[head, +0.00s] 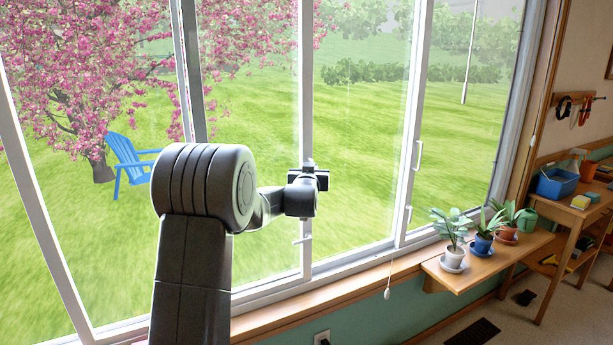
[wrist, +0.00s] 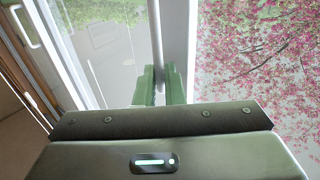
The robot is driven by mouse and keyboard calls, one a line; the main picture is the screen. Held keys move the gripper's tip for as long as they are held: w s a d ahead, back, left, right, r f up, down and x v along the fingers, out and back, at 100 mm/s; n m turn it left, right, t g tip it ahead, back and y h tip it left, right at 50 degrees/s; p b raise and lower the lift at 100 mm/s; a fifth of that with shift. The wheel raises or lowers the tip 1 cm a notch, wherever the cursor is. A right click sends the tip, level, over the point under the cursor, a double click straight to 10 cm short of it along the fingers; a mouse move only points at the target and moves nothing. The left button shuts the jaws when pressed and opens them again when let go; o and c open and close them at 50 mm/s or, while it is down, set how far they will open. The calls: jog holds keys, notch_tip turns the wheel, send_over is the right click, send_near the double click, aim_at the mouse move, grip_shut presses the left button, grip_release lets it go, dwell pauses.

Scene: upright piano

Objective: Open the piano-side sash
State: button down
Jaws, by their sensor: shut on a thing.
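A large window with white-framed sliding sashes fills most of the head view. My gripper (head: 308,178) is at the upright stile (head: 306,105) in the middle of the window. In the wrist view its green fingertips (wrist: 160,85) are closed around a slim grey upright bar, the sash handle (wrist: 157,35), beside the white stile. The handle's lower end (head: 302,240) shows below my gripper in the head view. Another white pull handle (head: 418,155) is on the sash further right. No piano is in view, and I cannot tell whether the held sash has a gap.
A wooden shelf (head: 440,275) with several potted plants (head: 482,240) juts out below the window at right. A workbench (head: 565,212) with a blue bin (head: 557,182) stands beyond it. A cord with a white pull (head: 387,293) hangs before the sill (head: 270,320).

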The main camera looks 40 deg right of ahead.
jog(key=c, duration=1.5)
grip_release()
jog(key=shift+c, duration=0.2)
jog(key=shift+s, duration=0.1)
jog(key=b+v, duration=0.2)
jog(key=v, duration=1.1)
jog(key=shift+s+a, duration=0.25)
jog(key=shift+a, duration=0.05)
jog(key=p+x, duration=0.2)
jog(key=x, duration=1.2)
jog(key=shift+a, duration=0.1)
